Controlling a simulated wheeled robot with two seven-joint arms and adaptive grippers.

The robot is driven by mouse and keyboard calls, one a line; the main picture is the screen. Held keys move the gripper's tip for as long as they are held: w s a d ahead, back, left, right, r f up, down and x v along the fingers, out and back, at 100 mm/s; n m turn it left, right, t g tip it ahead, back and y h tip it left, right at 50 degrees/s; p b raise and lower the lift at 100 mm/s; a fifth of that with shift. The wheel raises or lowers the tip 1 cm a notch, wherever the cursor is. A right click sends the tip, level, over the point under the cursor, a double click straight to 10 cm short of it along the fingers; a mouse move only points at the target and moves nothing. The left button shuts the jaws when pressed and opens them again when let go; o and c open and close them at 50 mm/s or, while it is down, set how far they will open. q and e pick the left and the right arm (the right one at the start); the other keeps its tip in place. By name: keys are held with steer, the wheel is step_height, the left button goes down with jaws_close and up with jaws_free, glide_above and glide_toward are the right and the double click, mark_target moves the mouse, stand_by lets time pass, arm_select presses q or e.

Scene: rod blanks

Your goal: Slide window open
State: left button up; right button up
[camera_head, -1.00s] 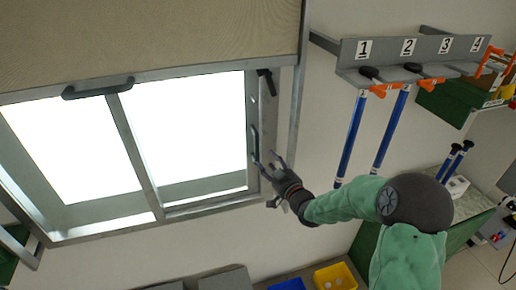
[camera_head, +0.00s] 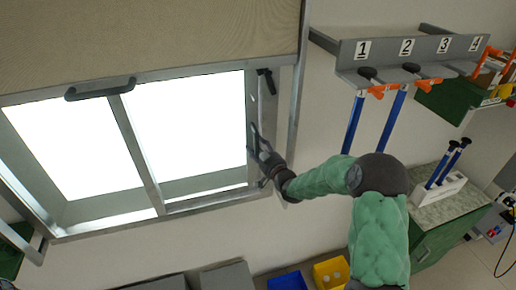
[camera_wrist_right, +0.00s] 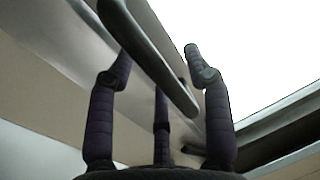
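The window (camera_head: 136,150) is a grey metal frame with two bright panes, on the left of the head view. A dark upright handle (camera_head: 252,136) sits on the right-hand stile of its right pane; the handle also shows as a grey bar in the right wrist view (camera_wrist_right: 152,65). My right gripper (camera_head: 260,151) is at the lower part of this handle. In the wrist view its fingers (camera_wrist_right: 156,56) are spread, with the bar running between them; I cannot tell whether they touch it. My left gripper is not in view.
A second dark handle (camera_head: 100,88) is on the frame's top rail, and a small latch (camera_head: 267,80) is at the upper right. A numbered rack (camera_head: 410,52) with blue rods hangs to the right. Yellow (camera_head: 332,272) and blue (camera_head: 287,281) bins stand below.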

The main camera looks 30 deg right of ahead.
jaws_close()
steer(key=shift+a, duration=0.1)
steer(key=shift+a+f, duration=0.1)
steer(key=shift+a, duration=0.1)
steer(key=w+a+b, duration=0.3)
steer(key=a+b, duration=0.1)
steer(key=a, duration=0.9)
steer(key=w+a+b, duration=0.3)
steer(key=a+b, duration=0.1)
steer(key=a, duration=1)
steer(key=shift+w+a+b, duration=0.25)
steer(key=shift+w+b, duration=0.1)
steer(key=shift+o, duration=0.5)
jaws_free()
